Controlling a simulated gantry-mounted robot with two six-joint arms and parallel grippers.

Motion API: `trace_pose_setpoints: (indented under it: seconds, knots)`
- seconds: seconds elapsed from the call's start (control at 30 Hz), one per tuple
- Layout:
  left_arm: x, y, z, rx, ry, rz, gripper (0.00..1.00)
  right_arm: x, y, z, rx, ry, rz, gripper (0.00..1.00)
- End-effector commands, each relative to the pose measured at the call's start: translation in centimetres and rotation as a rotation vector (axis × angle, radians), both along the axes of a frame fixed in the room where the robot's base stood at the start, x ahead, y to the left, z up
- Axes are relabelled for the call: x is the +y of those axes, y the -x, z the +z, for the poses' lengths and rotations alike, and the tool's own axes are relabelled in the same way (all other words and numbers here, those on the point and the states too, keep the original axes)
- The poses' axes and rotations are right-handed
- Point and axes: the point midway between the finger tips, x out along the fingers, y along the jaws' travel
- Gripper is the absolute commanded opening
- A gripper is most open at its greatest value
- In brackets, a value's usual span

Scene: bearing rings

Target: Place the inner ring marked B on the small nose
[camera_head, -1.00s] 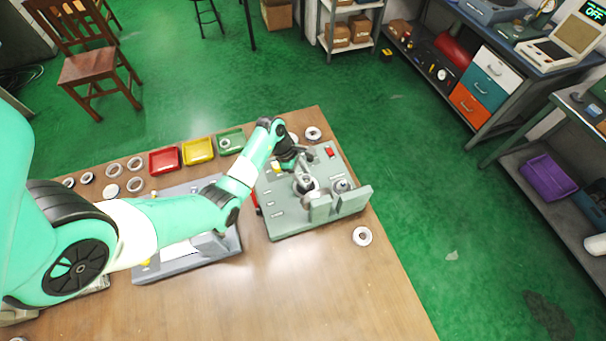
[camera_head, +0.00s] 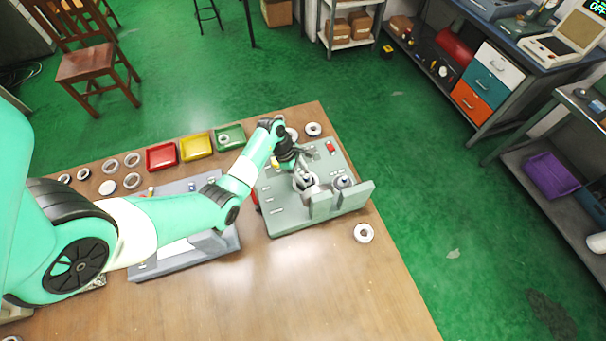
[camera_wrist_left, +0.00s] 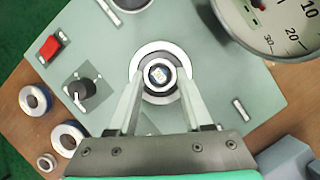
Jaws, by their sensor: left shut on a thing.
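My left gripper (camera_head: 306,172) reaches down over the grey-green fixture plate (camera_head: 282,218). In the left wrist view my left gripper (camera_wrist_left: 162,92) has its two fingers shut on a bright metal ring (camera_wrist_left: 160,52). The ring sits around, or directly over, a round post with a dark collar and light centre (camera_wrist_left: 159,74); how far down it is cannot be told. No letter B is legible on it. A second post (camera_head: 341,182) stands to the right on the fixture. My right gripper is not in view.
An upright grey block (camera_head: 345,200) stands at the fixture's front right. A red switch (camera_wrist_left: 51,47) and black knob (camera_wrist_left: 82,89) are on the plate.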

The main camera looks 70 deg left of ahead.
Motion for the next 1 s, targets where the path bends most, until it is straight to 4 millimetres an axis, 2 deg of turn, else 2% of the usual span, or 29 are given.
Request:
trace_pose_setpoints:
  seconds: [0.27, 0.3, 0.47, 0.5, 0.8, 0.87, 1.0]
  knots:
    - [0.0, 0.0, -1.0, 0.0, 0.0, 0.0, 0.0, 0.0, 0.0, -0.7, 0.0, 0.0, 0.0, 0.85]
    - [0.0, 0.0, -0.9, -0.001, -0.001, 0.0, 0.54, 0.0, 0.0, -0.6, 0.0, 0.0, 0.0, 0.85]
    - [0.0, 0.0, -0.8, -0.001, -0.001, 0.0, 0.82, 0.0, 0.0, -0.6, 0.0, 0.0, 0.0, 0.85]
    - [0.0, 0.0, -0.8, -0.001, -0.001, 0.0, 0.85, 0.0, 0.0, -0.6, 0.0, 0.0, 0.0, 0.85]
    - [0.1, 0.1, -0.6, -0.001, -0.001, 0.0, 0.85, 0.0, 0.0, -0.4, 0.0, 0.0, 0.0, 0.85]
    - [0.2, 0.2, 0.0, -0.001, -0.001, 0.002, 0.85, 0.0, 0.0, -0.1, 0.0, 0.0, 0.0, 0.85]
    - [0.8, 0.9, 2.6, -0.003, -0.002, 0.002, 0.85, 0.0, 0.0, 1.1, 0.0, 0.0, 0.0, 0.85]
